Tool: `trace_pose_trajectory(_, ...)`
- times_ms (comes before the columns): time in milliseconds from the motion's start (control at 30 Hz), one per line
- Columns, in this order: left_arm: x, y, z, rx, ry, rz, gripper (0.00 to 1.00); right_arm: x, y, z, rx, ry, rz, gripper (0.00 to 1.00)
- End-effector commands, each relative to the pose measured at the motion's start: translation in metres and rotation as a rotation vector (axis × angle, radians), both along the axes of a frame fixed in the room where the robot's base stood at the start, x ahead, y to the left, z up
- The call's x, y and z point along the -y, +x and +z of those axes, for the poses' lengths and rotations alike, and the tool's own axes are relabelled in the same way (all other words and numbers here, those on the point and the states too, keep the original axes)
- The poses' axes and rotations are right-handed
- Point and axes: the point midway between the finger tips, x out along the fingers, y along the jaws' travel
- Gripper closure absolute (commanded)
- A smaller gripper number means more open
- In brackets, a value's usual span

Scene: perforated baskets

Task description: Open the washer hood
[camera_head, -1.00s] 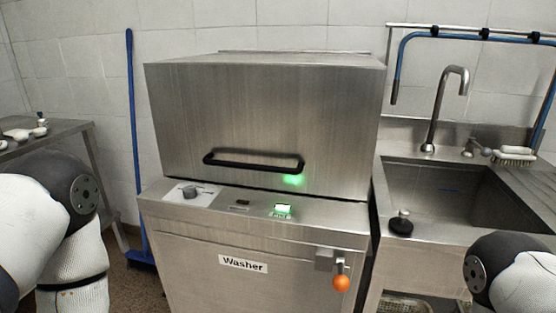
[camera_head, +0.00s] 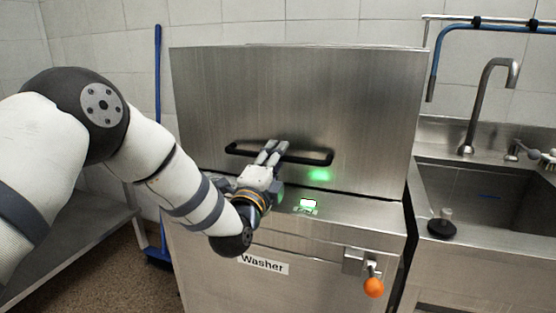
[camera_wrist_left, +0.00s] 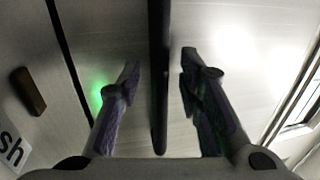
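The washer hood (camera_head: 290,95) is a large brushed-steel box lid, sitting down on the washer body (camera_head: 330,262). A black bar handle (camera_head: 310,158) runs across its lower front. My left gripper (camera_head: 272,150) is at the left-middle part of the handle. In the left wrist view its two fingers (camera_wrist_left: 158,78) are spread apart, with the black handle (camera_wrist_left: 158,110) running between them and a gap on each side. My right gripper is not in view.
A sink (camera_head: 480,195) with a tall tap stands to the right. A blue pole (camera_head: 158,110) leans at the wall on the left.

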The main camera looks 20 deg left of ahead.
Motion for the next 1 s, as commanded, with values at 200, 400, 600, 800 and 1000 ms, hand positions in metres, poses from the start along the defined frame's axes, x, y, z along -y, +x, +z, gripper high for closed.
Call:
trace_pose_trajectory(200,0.0,0.009,0.002,-0.001,-0.001,0.001,0.67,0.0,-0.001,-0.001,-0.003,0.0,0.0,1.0)
trace_pose_trajectory(400,0.0,0.008,0.002,-0.001,-0.001,0.001,0.83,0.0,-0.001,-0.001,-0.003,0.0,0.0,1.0)
trace_pose_trajectory(600,0.0,0.008,0.002,-0.001,-0.001,0.001,1.0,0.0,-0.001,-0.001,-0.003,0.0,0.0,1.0)
trace_pose_trajectory(800,0.0,0.008,0.006,0.0,0.0,0.0,1.0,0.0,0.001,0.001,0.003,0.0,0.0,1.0)
trace_pose_trajectory(1000,0.0,0.008,0.025,0.004,0.001,0.0,1.0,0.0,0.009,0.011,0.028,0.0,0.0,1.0)
